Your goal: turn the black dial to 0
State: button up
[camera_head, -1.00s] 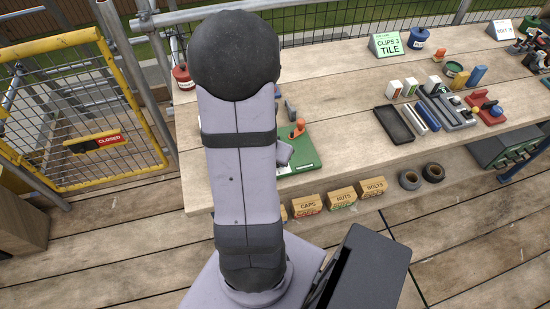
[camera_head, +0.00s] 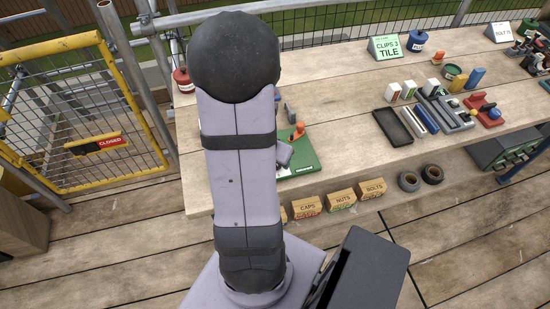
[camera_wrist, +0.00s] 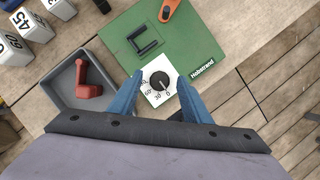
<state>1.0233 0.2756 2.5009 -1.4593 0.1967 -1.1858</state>
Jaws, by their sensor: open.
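The black dial (camera_wrist: 159,80) sits on a white square plate (camera_wrist: 155,96) marked with a number scale, on a green board (camera_wrist: 190,40) lettered "Hobstrand". A pale line on the dial seems to point down and slightly right, near the 0 mark; the exact reading is too small to tell. My gripper (camera_wrist: 160,81) is open, its blue fingers on either side of the dial. I cannot tell whether they touch it. In the head view, my arm hides the dial, and part of the green board (camera_head: 305,160) shows beside it.
A grey tray (camera_wrist: 104,99) with a red part (camera_wrist: 92,78) lies left of the board. An orange-handled thing (camera_wrist: 168,10) and a dark bracket (camera_wrist: 143,40) are on the board. Numbered blocks (camera_wrist: 38,28) stand at upper left. The table edge is close on the right.

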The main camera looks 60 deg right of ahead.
notch_tip(320, 180, up, 9)
jog(key=p, duration=0.7)
dwell(0.3)
jog(key=s+a+m+g+y, duration=0.2)
jog(key=s+a+m, duration=0.2)
jog(key=m, duration=0.7)
jog(key=s+a+m+g+y, duration=0.1)
jog(key=s+a+m+y, duration=0.2)
jog(key=m, duration=0.8)
jog(key=w+a+r+n+t, duration=0.1)
jog(key=w+a+r, duration=0.1)
jog(key=w+a, duration=0.3)
jog(key=w+a+r+n+t, duration=0.1)
jog(key=w+a, duration=0.4)
jog(key=a, duration=0.6)
jog(key=w+a+r+n+t, duration=0.1)
jog(key=w+a+r, duration=0.1)
jog(key=w+a, duration=0.3)
jog(key=shift+w+a+r+n+h, duration=0.3)
jog(key=shift+a+r+n, duration=0.1)
jog(key=shift+a, duration=1.3)
